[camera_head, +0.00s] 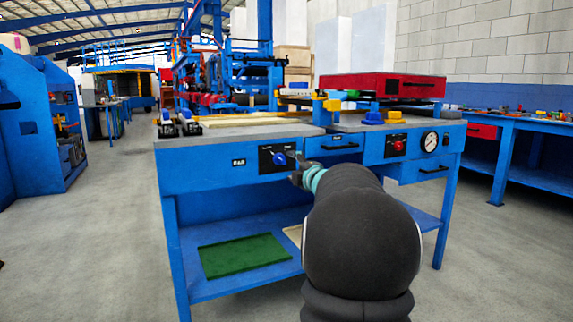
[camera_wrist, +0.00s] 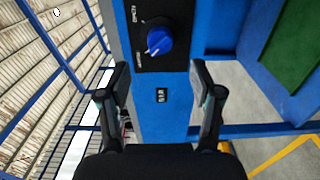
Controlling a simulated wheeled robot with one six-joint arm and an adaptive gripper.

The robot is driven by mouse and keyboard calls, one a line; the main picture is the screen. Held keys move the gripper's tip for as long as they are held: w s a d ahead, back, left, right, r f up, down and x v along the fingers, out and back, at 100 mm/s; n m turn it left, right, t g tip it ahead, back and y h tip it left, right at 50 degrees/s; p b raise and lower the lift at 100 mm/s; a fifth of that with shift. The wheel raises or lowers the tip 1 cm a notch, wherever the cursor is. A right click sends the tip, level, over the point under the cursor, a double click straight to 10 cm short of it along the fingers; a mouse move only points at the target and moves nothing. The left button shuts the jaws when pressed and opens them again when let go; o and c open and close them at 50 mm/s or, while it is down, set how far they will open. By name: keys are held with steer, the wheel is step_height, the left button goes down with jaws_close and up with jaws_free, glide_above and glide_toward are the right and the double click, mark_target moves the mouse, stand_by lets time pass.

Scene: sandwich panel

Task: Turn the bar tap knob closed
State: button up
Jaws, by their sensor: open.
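The bar tap knob (camera_head: 280,158) is a round blue knob on a black plate (camera_head: 266,163) on the front of the blue workbench. A "BAR" label (camera_head: 239,162) sits left of the plate. In the wrist view the knob (camera_wrist: 157,38) shows a white pointer angled toward the lower left, and small white lettering marks two corners of the plate; I cannot read it surely. My gripper (camera_head: 297,176) is just right of and below the knob in the head view. In the wrist view my gripper (camera_wrist: 155,82) is open and empty, its fingers apart from the knob.
Drawers (camera_head: 334,144) and a second black plate with a red knob (camera_head: 396,147) lie to the right, beside a gauge (camera_head: 430,141). A red case (camera_head: 382,87) stands on the bench top. A green sheet (camera_head: 243,255) lies on the lower shelf. The floor left is clear.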

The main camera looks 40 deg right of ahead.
steer(key=shift+v, duration=2)
steer(key=s+d+f+m+g+h, duration=0.6)
steer(key=s+f+m+g, duration=0.15)
steer(key=f+m, duration=0.3)
steer(key=s+a+f+m+g+y+p, duration=0.1)
steer(key=s+a+f+m+g+p, duration=0.15)
steer(key=s+a+m, duration=0.25)
steer(key=s+a+f+m+g+y+p, duration=0.1)
steer(key=s+a+m+g+y+p, duration=0.3)
steer(key=a, duration=0.9)
steer(key=s+a+f+n+y+b, duration=0.15)
steer(key=s+a, duration=0.45)
steer(key=a, duration=0.7)
steer(key=s+a+r+n+t+y+p, duration=0.1)
steer(key=s+a+r+p, duration=0.1)
steer(key=a, duration=0.5)
steer(key=s+a+r+n+t+y+p, duration=0.1)
steer(key=s+a+r+y+p, duration=0.1)
steer(key=a, duration=0.6)
steer(key=shift+s+a+r+n+p, duration=0.3)
steer(key=shift+s+r+p, duration=0.5)
steer(key=shift+s+r, duration=0.2)
